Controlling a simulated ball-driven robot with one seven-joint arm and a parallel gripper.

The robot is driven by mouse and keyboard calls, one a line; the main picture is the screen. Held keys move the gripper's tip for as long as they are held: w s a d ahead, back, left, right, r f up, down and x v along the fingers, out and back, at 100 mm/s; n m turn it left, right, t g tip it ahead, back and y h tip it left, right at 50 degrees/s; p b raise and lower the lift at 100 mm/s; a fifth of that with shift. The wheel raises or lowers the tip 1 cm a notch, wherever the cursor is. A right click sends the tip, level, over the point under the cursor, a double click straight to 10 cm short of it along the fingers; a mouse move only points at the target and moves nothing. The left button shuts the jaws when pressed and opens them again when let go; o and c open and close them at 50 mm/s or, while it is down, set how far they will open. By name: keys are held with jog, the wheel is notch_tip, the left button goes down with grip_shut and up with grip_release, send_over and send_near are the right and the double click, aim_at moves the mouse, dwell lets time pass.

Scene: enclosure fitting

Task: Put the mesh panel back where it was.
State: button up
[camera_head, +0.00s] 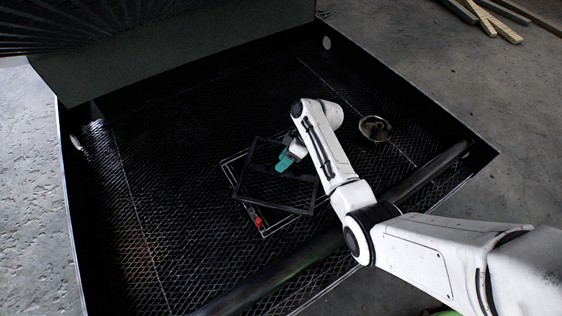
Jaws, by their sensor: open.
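The mesh panel (262,186) is a dark, square-framed piece near the middle of the enclosure floor. It sits over a light-edged rectangular outline (234,178) and is turned relative to it, so the outline's left and lower edges show beyond the panel. I cannot tell whether the panel lies flat or is slightly raised. My gripper (285,164), with teal fingers, is open over the panel's upper right part. I cannot tell whether the fingers touch its frame. My arm hides part of the panel's right side.
A small red part (259,222) shows at the outline's lower left. A round metal piece (375,128) lies on the mesh floor (170,190) to the right. A dark pipe (272,275) crosses the front. The enclosure's walls surround the floor; planks (497,24) lie outside.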

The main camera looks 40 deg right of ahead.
jog(key=p+v, duration=0.3)
jog(key=v, duration=0.7)
jog(key=s+a+f+m+g+h, duration=0.2)
jog(key=s+a+f+m, duration=0.1)
jog(key=s+a, duration=0.75)
jog(key=s+a+r+m+h, duration=0.1)
jog(key=s+a+r, duration=0.1)
jog(key=s, duration=0.5)
jog(key=s+a+r+m+h, duration=0.2)
jog(key=s+r, duration=0.1)
jog(key=s, duration=0.5)
jog(key=shift+s+r+h, duration=0.2)
jog(key=shift+r+h, duration=0.1)
